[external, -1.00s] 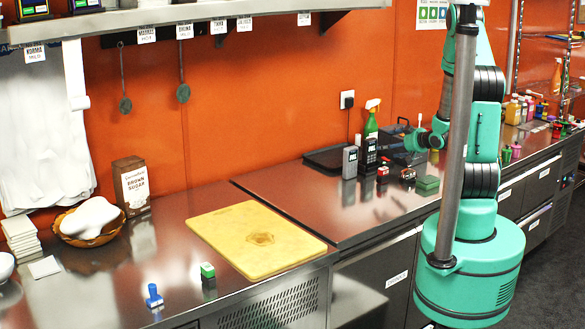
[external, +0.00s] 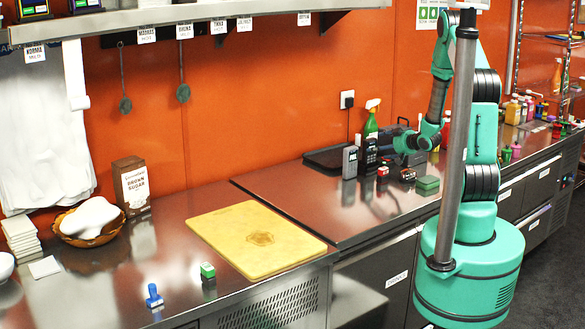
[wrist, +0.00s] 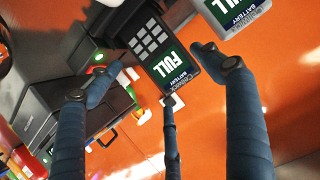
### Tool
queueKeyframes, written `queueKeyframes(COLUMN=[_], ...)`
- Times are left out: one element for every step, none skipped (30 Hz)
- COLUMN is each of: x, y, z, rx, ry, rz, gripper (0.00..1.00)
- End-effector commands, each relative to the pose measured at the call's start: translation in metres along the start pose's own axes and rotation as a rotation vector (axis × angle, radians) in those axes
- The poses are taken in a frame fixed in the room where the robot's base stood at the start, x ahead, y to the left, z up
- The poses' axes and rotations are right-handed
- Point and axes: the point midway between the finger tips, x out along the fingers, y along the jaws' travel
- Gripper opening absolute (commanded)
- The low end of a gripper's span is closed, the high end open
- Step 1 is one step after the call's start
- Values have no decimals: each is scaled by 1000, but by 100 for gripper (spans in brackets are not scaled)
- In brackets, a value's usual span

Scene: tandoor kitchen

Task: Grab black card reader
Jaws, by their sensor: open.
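The black card reader (external: 369,157) stands on the steel counter near the orange wall in the external view. In the wrist view it (wrist: 150,45) has a grey keypad and a green panel reading FULL BATTERY. My gripper (wrist: 160,70) is open, with dark fingers spread on either side of the card reader and a third finger below its label end. I cannot tell whether any finger touches it. In the external view my gripper (external: 397,146) is just right of the card reader, and its fingers are hard to make out.
A grey card reader (external: 350,162) stands close left of the black one, also seen in the wrist view (wrist: 238,14). A green spray bottle (external: 371,120) is behind. A red-and-black stamp (external: 383,172) and green block (external: 428,185) lie in front. A yellow board (external: 225,225) lies left.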

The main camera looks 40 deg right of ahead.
Motion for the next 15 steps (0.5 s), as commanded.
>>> queueKeyframes(x=[6,10,14,18,21,26,29,32,36,38,40,41,42,42,42], y=[-1,0,0,0,0,0,0,0,0,0,0,0,0,0,0], z=[3,3,4,4,4,4,4,4,3,3,3,3,3,2,2], rx=[0,0,0,-1,-1,-1,0,0,0,-1,-1,-1,0,0,0], ry=[-1,-1,-1,-1,-1,-1,-1,-1,-1,0,0,0,0,0,0], rz=[-1,-2,-2,-1,-1,-1,-1,-1,-1,-1,0,0,0,0,0], gripper=[80,80,80,80,80,80,80,80,80,80,80,80,80,80,80])
